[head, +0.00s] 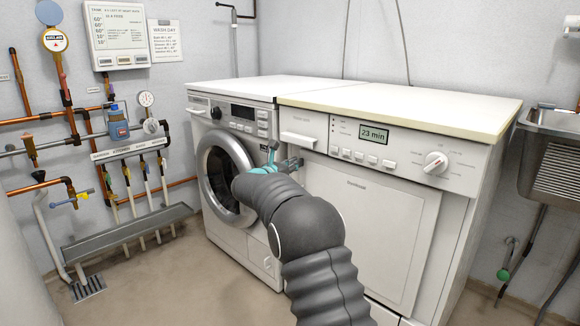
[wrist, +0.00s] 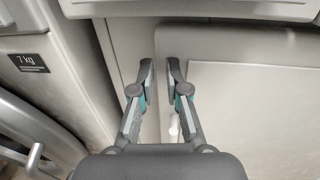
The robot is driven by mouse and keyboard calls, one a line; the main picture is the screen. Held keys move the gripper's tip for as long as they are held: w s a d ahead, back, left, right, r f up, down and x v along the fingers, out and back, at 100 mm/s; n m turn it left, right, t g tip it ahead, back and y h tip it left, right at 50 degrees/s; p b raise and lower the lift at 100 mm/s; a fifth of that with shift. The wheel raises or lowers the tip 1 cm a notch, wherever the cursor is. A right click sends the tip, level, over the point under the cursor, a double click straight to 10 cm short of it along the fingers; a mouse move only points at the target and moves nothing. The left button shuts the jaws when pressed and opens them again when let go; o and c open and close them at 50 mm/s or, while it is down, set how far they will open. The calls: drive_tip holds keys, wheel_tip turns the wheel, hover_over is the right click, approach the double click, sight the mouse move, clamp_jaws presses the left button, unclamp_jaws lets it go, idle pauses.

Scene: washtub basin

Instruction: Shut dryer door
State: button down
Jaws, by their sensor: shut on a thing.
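The dryer is the right-hand white machine, with a "23 min" display (head: 374,134) and a knob. Its pale rectangular front door (head: 385,225) faces me, and also fills the right of the wrist view (wrist: 255,95). The door looks almost in line with the dryer front; I cannot tell whether it is latched. My gripper (head: 286,158) is at the door's upper left edge, beside the washer. In the wrist view its fingers (wrist: 162,73) sit either side of that edge, with a narrow gap, closed on it. My arm hides the door's lower left part.
The washer (head: 241,120), with its round door (head: 213,175), stands close against the dryer's left. A worktop (head: 400,104) covers the dryer.

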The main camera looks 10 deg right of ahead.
drive_tip(key=w+a+b+v, duration=0.1)
drive_tip(key=v, duration=1.3)
drive_tip(key=w+a+f+n+t+y, duration=0.25)
drive_tip(key=a+n+y, duration=0.25)
drive_tip(key=n, duration=0.4)
drive_tip(key=w+a+f+n+t+y, duration=0.1)
drive_tip(key=w+a+f+n+y, duration=0.1)
drive_tip(key=a+f+n+y, duration=0.45)
drive_tip(key=s+a+n+g+y, duration=0.45)
drive_tip(key=s+n, duration=0.55)
drive_tip(key=n, duration=0.6)
drive_tip(key=s+d+r+n+g+p, duration=0.1)
drive_tip(key=s+d+n+g+p, duration=0.3)
drive_tip(key=s, duration=0.7)
drive_tip(key=s+d+n+g, duration=0.1)
drive_tip(key=s+d+n, duration=0.55)
drive_tip(key=s, duration=0.35)
drive_tip(key=s+d+r+n+g+p, duration=0.15)
drive_tip(key=s+d+n+g, duration=0.35)
drive_tip(key=s, duration=0.6)
drive_tip(key=s+d+r+m+t+h+p, duration=0.2)
drive_tip(key=s+d+r+t+h+p, duration=0.1)
drive_tip(key=s+d+r, duration=0.4)
drive_tip(key=s+d+t+p, duration=0.1)
drive_tip(key=s+d, duration=0.2)
drive_tip(key=s, duration=0.2)
drive_tip(key=shift+d+r+p, duration=0.2)
drive_tip(key=shift+d+p, duration=0.15)
drive_tip(key=shift+d, duration=0.05)
